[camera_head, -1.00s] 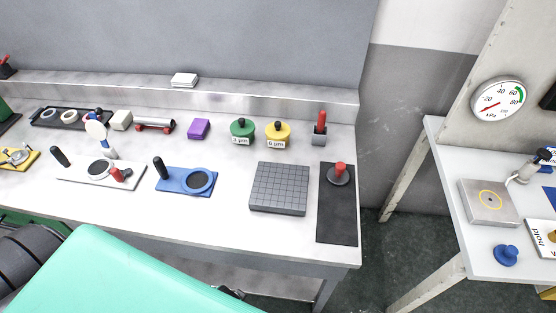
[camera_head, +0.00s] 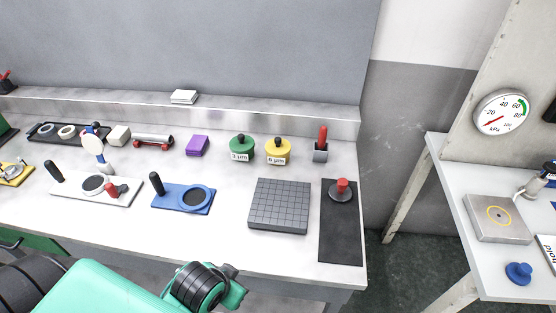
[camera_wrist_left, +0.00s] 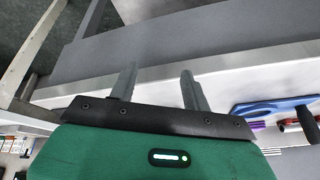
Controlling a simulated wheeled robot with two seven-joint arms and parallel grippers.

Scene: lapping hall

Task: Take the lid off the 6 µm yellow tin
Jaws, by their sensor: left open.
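The 6 µm yellow tin (camera_head: 277,154) stands upright near the back of the bench, with its yellow lid and dark knob (camera_head: 278,140) on it. Its label faces the front. A green tin (camera_head: 242,150) labelled 3 µm stands just left of it. My left arm comes in at the bottom of the head view, well in front of the tins; its fingers are not clear there. In the left wrist view my left gripper (camera_wrist_left: 158,85) is open with nothing between its fingers, near the bench's front edge. My right gripper is not in view.
A red-handled tool in a grey holder (camera_head: 321,148) stands right of the yellow tin, and a purple block (camera_head: 197,146) lies left of the green one. A grey gridded plate (camera_head: 280,206), a black mat (camera_head: 341,238) and a blue plate (camera_head: 172,197) lie nearer the front.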

